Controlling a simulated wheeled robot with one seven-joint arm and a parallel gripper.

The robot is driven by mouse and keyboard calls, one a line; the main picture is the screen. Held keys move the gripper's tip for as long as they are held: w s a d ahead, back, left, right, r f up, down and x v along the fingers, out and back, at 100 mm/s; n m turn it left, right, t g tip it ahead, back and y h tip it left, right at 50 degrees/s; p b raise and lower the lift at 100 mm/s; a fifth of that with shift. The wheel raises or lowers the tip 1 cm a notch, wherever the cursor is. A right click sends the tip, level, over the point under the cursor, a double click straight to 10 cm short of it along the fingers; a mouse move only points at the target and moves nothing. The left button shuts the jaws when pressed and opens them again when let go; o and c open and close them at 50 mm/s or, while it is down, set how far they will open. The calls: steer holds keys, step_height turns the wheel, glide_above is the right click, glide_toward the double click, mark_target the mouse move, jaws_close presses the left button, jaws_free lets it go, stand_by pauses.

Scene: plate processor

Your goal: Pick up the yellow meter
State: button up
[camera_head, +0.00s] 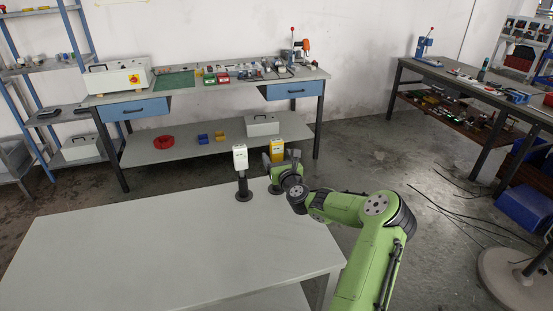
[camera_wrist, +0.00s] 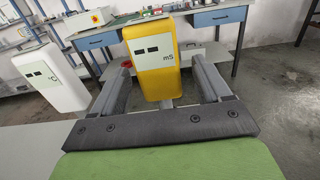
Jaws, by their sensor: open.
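The yellow meter (camera_wrist: 151,58), marked "mS", stands upright between the two open fingers of my gripper (camera_wrist: 165,95) in the wrist view. Gaps show on both sides of it, wider on the right. In the head view the yellow meter (camera_head: 277,151) stands at the far right end of the white table, partly hidden by my gripper (camera_head: 271,163). A white meter (camera_head: 240,158) marked "°C" stands upright on a black stand just left of it, and it also shows in the wrist view (camera_wrist: 50,78).
The white table (camera_head: 150,240) is otherwise clear toward the front and left. A workbench (camera_head: 190,91) with tools and boxes stands behind it. Another bench (camera_head: 465,83) stands at the right. Cables (camera_head: 460,215) lie on the floor.

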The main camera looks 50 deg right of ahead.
steer(key=shift+w+d+f, duration=0.1)
steer(key=shift+w+d, duration=0.25)
steer(key=shift+w, duration=0.3)
steer(key=c, duration=1.1)
step_height(320, 180, up, 20)
steer(key=p, duration=1.5)
